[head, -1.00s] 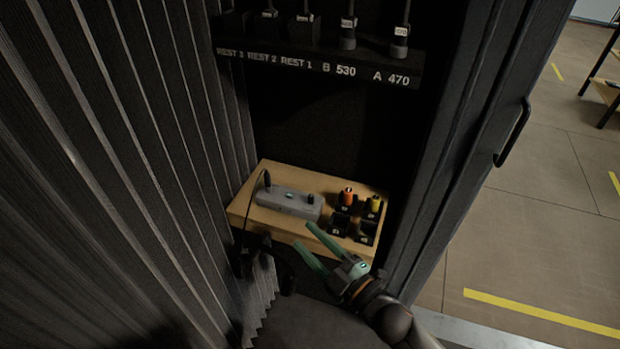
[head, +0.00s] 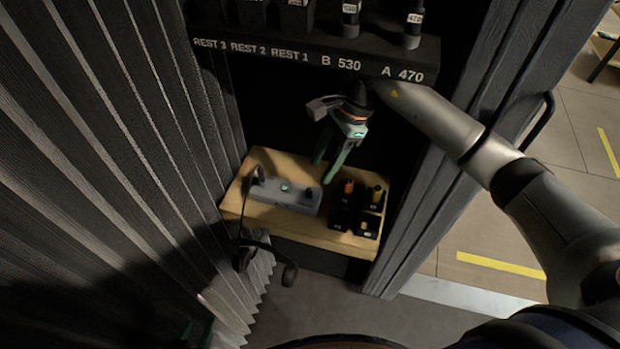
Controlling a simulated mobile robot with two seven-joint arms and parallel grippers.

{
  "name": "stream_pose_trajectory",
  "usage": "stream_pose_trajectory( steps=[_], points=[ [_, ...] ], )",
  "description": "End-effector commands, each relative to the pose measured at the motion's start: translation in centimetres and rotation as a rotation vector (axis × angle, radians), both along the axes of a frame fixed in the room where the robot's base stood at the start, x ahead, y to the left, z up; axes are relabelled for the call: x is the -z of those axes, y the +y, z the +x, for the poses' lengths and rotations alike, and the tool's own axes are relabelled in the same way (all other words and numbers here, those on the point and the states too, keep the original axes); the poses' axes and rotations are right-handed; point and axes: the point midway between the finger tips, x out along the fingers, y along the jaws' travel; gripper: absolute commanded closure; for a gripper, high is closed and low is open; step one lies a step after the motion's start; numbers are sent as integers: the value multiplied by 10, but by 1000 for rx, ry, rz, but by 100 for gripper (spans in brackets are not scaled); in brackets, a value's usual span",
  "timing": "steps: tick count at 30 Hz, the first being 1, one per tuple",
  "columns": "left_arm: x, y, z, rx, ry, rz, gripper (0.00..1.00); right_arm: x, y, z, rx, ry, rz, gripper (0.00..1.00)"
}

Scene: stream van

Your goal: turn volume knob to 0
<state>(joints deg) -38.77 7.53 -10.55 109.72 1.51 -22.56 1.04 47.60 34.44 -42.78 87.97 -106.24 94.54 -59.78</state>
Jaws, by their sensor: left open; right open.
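My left gripper (head: 197,332) shows only in part in shadow at the bottom left, far from the box.
The wooden shelf (head: 285,226) also bears black holders with an orange-topped (head: 348,186) and a yellow-topped (head: 376,192) piece, right of the box. A dark headset (head: 265,258) hangs at the shelf's left front. A labelled black rack (head: 300,55) is above; a pleated curtain (head: 120,130) is at left.

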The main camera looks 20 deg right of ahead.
Motion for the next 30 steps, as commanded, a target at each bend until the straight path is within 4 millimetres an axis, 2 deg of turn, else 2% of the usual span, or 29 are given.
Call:
stream_pose_trajectory(
  steps=[3,6,10,15,23,30],
  points=[
    [2,0,0,0,1,0,50,19,9,-3,-2,5,3,49],
    [12,0,0,0,0,0,50,37,15,-3,-1,5,5,49],
    [20,0,-1,-1,2,0,50,52,22,-4,0,4,6,49],
    [23,0,-1,-1,2,0,50,61,27,-4,1,1,7,49],
    [23,0,-1,-1,3,0,50,62,27,-4,2,2,7,49],
    [23,0,-1,0,4,0,50,62,27,-4,2,2,7,74]
  ],
)
